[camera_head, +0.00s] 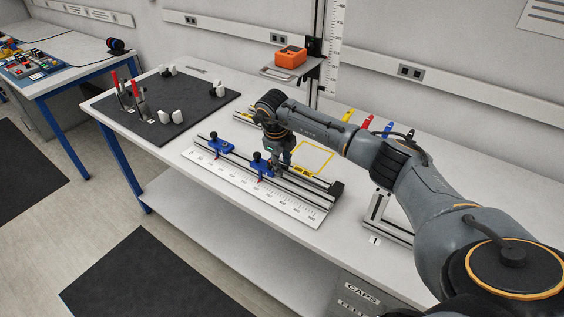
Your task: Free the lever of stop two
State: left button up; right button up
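A slim rail with a white ruler (300,208) lies along the front of the white table. Two blue stops with dark knobs sit on it, a left one (220,147) and a right one (260,166). Each has a small red pointer at the ruler. I cannot read which one is stop two. My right gripper (282,165) points down at the rail, just behind and right of the right stop. Its fingers are small and dark here, so I cannot tell whether they touch the stop's lever or how far apart they are. My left gripper is out of view.
A black mat (190,112) at the left holds red-handled clamps (125,90) and several white pieces. A yellow-outlined square (316,157) lies behind the rail. An orange device (291,57) sits on a raised shelf. Several coloured tools (366,122) lie at the back right.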

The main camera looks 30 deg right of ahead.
grip_shut()
